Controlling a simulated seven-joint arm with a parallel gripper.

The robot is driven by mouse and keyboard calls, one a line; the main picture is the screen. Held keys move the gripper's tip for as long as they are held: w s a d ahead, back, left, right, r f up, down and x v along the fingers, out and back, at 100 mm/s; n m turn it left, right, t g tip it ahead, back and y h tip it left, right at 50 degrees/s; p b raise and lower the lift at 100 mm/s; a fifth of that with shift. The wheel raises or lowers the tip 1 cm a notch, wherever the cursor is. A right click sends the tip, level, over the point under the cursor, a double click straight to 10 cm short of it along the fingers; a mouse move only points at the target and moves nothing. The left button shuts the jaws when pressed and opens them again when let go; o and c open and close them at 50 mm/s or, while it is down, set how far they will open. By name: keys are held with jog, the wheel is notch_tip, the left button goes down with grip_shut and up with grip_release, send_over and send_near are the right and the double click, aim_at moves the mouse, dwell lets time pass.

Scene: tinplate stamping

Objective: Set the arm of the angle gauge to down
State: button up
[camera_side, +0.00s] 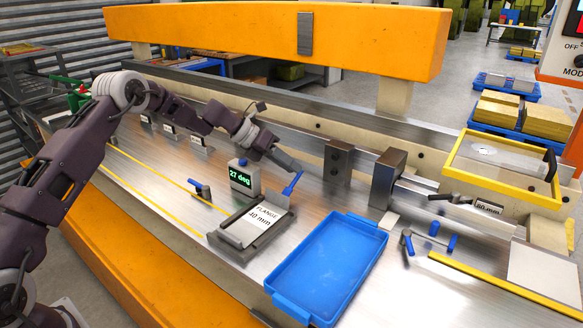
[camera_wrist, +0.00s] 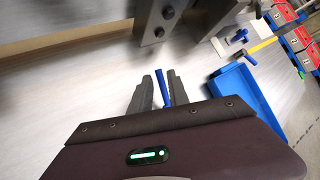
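The angle gauge stands on the steel bench beside the flange fixture (camera_side: 250,225). Its small grey box (camera_side: 245,178) has a lit display reading 27 deg. A blue-handled arm (camera_side: 292,184) slants up to the right beside it, tilted rather than down. My gripper (camera_side: 288,165) is at this arm, fingers pointing down to the right. In the wrist view the blue handle (camera_wrist: 163,86) stands between my two grey fingers, which look apart. Whether either finger touches the handle I cannot tell. The handle's lower part is hidden by my gripper in that view.
A blue tray (camera_side: 330,268) lies right of the fixture and also shows in the wrist view (camera_wrist: 246,92). A small blue-handled lever (camera_side: 203,190) stands left of the gauge. Steel blocks (camera_side: 338,160) rise behind my gripper. Bare bench lies left of the fixture.

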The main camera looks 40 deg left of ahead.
jog(key=s+r+m, duration=0.1)
jog(key=r+m, duration=0.1)
jog(key=m, duration=0.1)
jog(key=s+r+m+y, duration=0.1)
jog(key=r+m, duration=0.2)
jog(key=s+r+m+g+y, duration=0.1)
jog(key=r+m, duration=0.1)
jog(key=m, duration=0.1)
jog(key=shift+s+d+r+m, duration=0.15)
jog(key=shift+s+d+m, duration=0.15)
jog(key=shift+s+d, duration=0.1)
grip_shut()
jog(key=s+a+r+m+y, duration=0.2)
jog(key=s+r+m, duration=0.15)
jog(key=m, duration=0.35)
send_near(291, 187)
jog(key=shift+y, duration=0.3)
jog(key=w+f, duration=0.1)
jog(key=w, duration=0.1)
jog(key=w+d+f, duration=0.1)
jog(key=w, duration=0.1)
jog(key=w+f, duration=0.2)
jog(key=shift+w+d, duration=0.1)
jog(key=shift+d, duration=0.2)
jog(key=shift+f, duration=0.15)
jog(key=shift+w+f, duration=0.8)
jog(key=shift+f, duration=0.2)
